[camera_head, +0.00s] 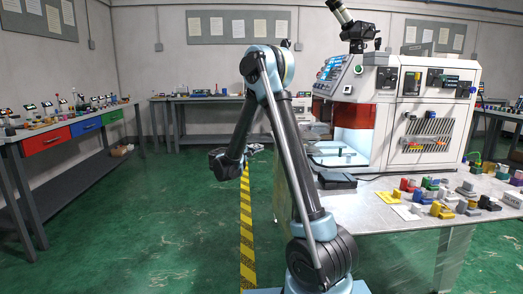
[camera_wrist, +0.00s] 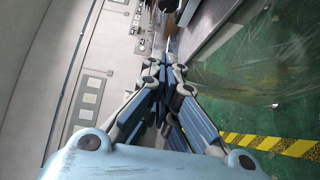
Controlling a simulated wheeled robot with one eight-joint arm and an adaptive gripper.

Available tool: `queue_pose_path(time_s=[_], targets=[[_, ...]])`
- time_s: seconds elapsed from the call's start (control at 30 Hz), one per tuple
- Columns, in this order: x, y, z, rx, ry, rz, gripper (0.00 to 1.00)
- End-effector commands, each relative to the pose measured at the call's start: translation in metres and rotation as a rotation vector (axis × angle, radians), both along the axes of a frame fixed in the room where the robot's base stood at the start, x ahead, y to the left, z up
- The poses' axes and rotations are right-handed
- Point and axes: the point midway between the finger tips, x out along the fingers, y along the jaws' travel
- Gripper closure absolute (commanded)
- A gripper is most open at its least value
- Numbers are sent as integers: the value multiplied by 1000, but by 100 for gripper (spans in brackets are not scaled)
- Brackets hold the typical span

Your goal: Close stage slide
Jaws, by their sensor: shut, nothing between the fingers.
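The white machine (camera_head: 420,115) stands on the bench at the right in the head view. A pale stage (camera_head: 338,156) with small blue-green parts lies below its red window (camera_head: 353,118). I cannot tell how far its slide is out, and part of it is hidden behind my arm. My gripper (camera_head: 256,148) is small and partly hidden behind my arm in the head view, left of the machine and apart from it. In the wrist view my gripper (camera_wrist: 167,58) is shut and empty, its fingers meeting at the tips. The stage is not clear in the wrist view.
The metal bench (camera_head: 385,222) carries a black flat box (camera_head: 337,180) and several coloured blocks at its right. A side bench (camera_head: 65,137) with coloured drawers stands at the left. The green floor (camera_head: 165,215) is clear around the yellow-black stripe (camera_head: 246,225).

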Motion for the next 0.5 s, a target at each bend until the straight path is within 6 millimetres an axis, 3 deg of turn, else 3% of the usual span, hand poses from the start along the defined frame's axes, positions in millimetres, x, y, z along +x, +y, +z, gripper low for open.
queue_pose_path(time_s=[0.5], targets=[[57, -76, 0, 1, 1, -12, 100]])
